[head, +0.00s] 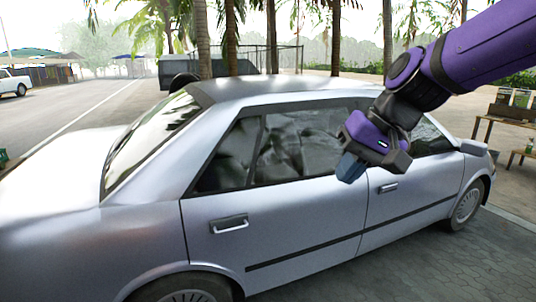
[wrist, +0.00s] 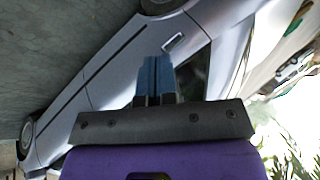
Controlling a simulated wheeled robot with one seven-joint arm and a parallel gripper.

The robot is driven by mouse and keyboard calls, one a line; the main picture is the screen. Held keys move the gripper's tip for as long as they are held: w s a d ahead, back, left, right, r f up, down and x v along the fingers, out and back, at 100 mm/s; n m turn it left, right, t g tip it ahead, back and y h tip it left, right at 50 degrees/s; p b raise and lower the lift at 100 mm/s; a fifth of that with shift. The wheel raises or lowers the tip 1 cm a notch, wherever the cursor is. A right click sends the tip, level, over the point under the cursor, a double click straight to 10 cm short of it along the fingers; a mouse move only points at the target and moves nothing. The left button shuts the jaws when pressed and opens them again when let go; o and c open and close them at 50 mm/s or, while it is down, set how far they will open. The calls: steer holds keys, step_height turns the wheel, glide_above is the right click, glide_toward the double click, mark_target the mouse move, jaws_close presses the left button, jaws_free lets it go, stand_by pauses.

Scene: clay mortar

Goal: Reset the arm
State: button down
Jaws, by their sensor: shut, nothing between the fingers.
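My gripper (head: 350,168) is at the end of my purple and black arm, which reaches in from the upper right in the head view. Its blue fingers are together with nothing between them. In the wrist view the shut fingers (wrist: 154,78) point at the side of a silver car. The gripper appears in front of the car's side, near the rear of the front door; I cannot tell the exact gap.
The silver car (head: 290,215) fills most of the head view. A wooden table (head: 508,120) with jars stands at the far right. A dark vehicle (head: 205,70) and palm trees are behind. Open road lies at the left, and paving (head: 430,270) is clear at the lower right.

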steer(key=s+d+t+h, duration=0.3)
steer(key=s+d+h, duration=0.2)
steer(key=s+d, duration=0.9)
steer(key=shift+s+d, duration=0.25)
steer(key=shift+d, duration=1)
steer(key=shift+f, duration=0.1)
